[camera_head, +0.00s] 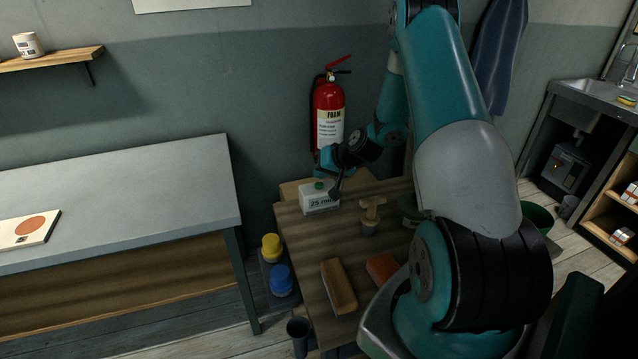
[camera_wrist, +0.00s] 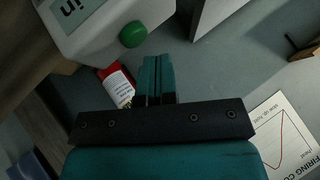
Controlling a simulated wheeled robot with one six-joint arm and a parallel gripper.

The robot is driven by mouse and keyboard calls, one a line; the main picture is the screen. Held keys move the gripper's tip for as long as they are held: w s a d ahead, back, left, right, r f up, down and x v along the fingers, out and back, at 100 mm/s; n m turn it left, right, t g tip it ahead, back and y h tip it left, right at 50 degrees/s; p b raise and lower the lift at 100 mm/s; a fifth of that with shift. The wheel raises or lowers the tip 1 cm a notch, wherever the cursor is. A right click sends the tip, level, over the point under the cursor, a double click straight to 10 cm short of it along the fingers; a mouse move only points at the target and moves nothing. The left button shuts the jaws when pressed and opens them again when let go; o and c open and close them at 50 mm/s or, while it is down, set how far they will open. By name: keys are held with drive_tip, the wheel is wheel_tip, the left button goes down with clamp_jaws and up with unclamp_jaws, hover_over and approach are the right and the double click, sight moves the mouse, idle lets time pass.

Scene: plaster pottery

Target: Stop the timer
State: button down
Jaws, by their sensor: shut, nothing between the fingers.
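The timer (camera_head: 318,201) is a white box marked "25 min" with a green button (camera_head: 319,185) on top. It stands upright at the back left of the wooden table. My gripper (camera_head: 323,172) is just above the timer, close to the button. In the wrist view, the timer (camera_wrist: 100,22) fills the top left and the green button (camera_wrist: 133,34) lies just beyond the tips of my gripper (camera_wrist: 155,58). The teal fingers are together and empty. I see no clear contact between the fingertips and the button.
The wooden table (camera_head: 300,243) also bears a wooden stamp-like tool (camera_head: 372,208), a brown block (camera_head: 339,286) and an orange block (camera_head: 382,267). A red fire extinguisher (camera_head: 329,112) hangs on the wall behind. A grey-topped bench (camera_head: 130,190) stands left, with yellow and blue jars (camera_head: 281,279) between.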

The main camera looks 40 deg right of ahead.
sight(320, 183)
drive_tip(key=shift+r+p, duration=1.6)
drive_tip(key=shift+r, duration=0.95)
